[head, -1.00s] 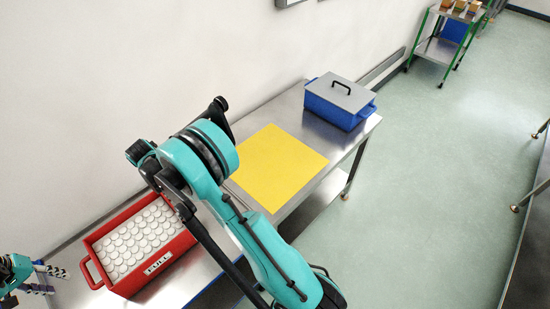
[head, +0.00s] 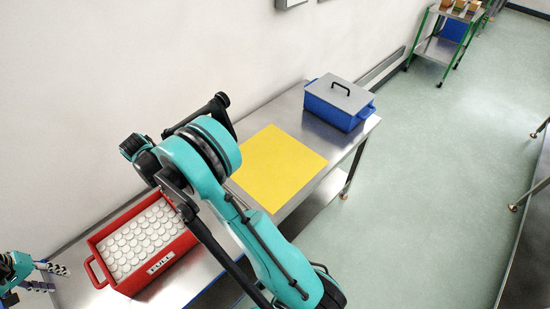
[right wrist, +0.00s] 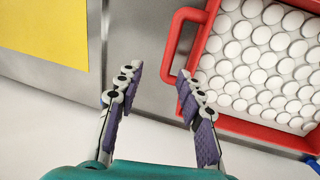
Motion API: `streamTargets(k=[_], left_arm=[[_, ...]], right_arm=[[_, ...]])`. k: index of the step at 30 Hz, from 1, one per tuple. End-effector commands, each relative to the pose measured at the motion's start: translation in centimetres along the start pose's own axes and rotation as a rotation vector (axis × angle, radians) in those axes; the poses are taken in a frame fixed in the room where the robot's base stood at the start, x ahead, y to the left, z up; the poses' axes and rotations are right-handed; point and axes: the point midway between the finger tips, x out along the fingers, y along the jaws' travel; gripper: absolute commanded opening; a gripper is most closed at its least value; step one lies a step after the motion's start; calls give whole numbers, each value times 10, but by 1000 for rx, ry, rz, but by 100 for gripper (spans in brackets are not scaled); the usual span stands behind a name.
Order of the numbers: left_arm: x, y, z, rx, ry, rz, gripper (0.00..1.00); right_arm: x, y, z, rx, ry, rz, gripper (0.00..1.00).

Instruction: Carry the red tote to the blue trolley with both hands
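The red tote (head: 140,285), labelled FULL and filled with white caps, sits on the metal table at lower left in the head view. In the right wrist view, the tote (right wrist: 265,132) is at upper right, and its red handle (right wrist: 171,46) is just beyond my right gripper (right wrist: 157,74). That gripper is open and empty; the right fingertip overlaps the handle's near end, and I cannot tell if they touch. My left gripper (head: 61,279) is open beside the tote's left handle (head: 93,273), apart from it. My right arm hides the tote's right end. I cannot identify the blue trolley.
A yellow mat (head: 280,162) lies on the table (head: 345,150). A blue lidded box (head: 338,103) stands at its far end. A green-framed cart (head: 438,48) stands at upper right. The floor (head: 410,200) right of the table is clear.

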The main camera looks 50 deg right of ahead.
Motion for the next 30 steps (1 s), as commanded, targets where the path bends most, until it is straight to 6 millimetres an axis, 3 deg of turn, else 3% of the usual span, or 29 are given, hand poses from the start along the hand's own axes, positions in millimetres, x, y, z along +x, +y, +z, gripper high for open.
streamTargets(k=[15,30], left_arm=[[-14,3,0,0,0,0,38],[-16,3,0,0,0,0,38]], right_arm=[[-26,0,0,1,0,0,38],[-29,4,0,1,0,0,38]])
